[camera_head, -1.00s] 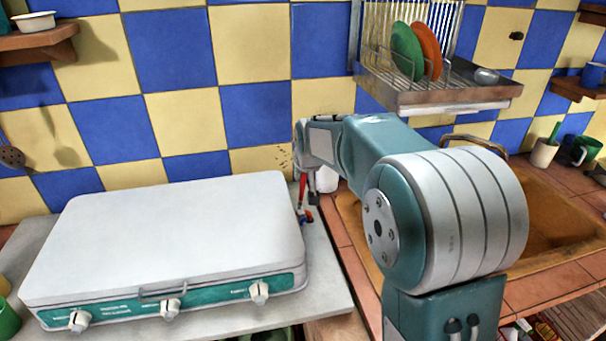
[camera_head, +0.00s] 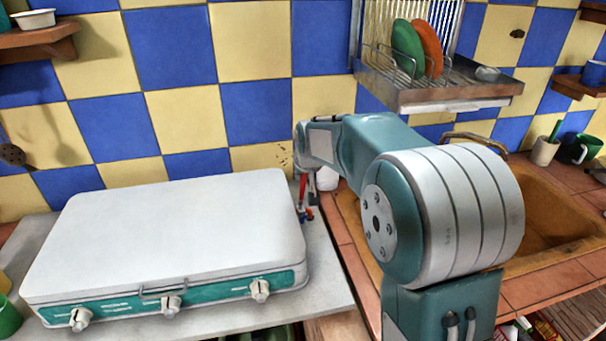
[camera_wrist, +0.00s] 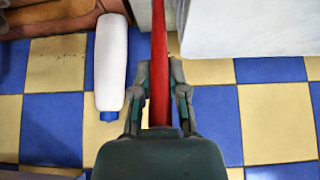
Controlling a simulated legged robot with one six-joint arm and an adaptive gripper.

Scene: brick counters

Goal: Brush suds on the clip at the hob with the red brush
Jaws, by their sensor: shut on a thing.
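My gripper (camera_wrist: 160,80) is shut on the red brush (camera_wrist: 160,42), whose handle runs between the two fingers in the wrist view. The brush's far end runs out of the top of that view. In the head view the red brush (camera_head: 302,186) hangs steeply down beside the right end of the hob (camera_head: 175,230), with the gripper mostly hidden behind my arm. Small blue and red bits (camera_head: 309,214) show by its lower end, too small to tell apart. I cannot make out the clip or any suds on it.
A white bottle with a blue cap (camera_wrist: 110,65) is left of the brush in the wrist view. The brown sink (camera_head: 550,220) lies right of my arm. A dish rack (camera_head: 440,90) with green and orange plates hangs above. The hob's closed lid is bare.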

